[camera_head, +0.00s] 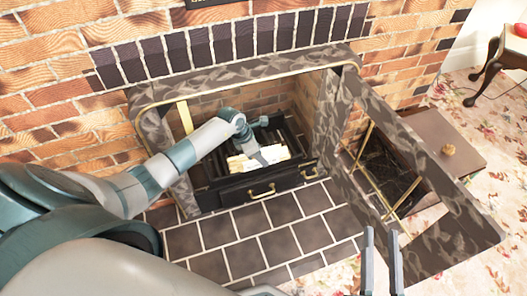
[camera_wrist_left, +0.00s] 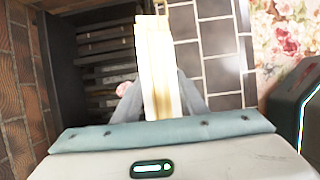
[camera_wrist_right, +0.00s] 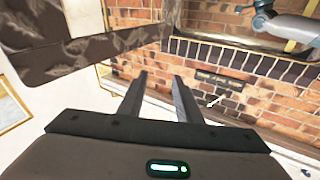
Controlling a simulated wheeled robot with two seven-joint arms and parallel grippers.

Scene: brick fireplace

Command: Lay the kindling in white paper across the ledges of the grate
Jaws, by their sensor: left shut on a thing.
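The kindling in white paper (camera_head: 275,154) is a pale bundle inside the fireplace opening. It lies over the dark grate (camera_head: 292,135); I cannot tell whether it touches the ledges. My left gripper (camera_head: 258,158) reaches into the opening and is shut on the bundle. In the left wrist view the kindling (camera_wrist_left: 160,65) shows as a long white and tan block between the fingers, with the dark slats of the grate (camera_wrist_left: 106,45) beside and below it. My right gripper (camera_head: 382,262) is outside, in front of the hearth, with its fingers apart and empty; it also shows in the right wrist view (camera_wrist_right: 160,92).
A black drawer front (camera_head: 235,194) with brass handles is below the grate. The marbled door (camera_head: 450,230) stands swung open at the right. A brown box (camera_head: 440,140) is behind it. Dark hearth tiles (camera_head: 250,235) in front are clear.

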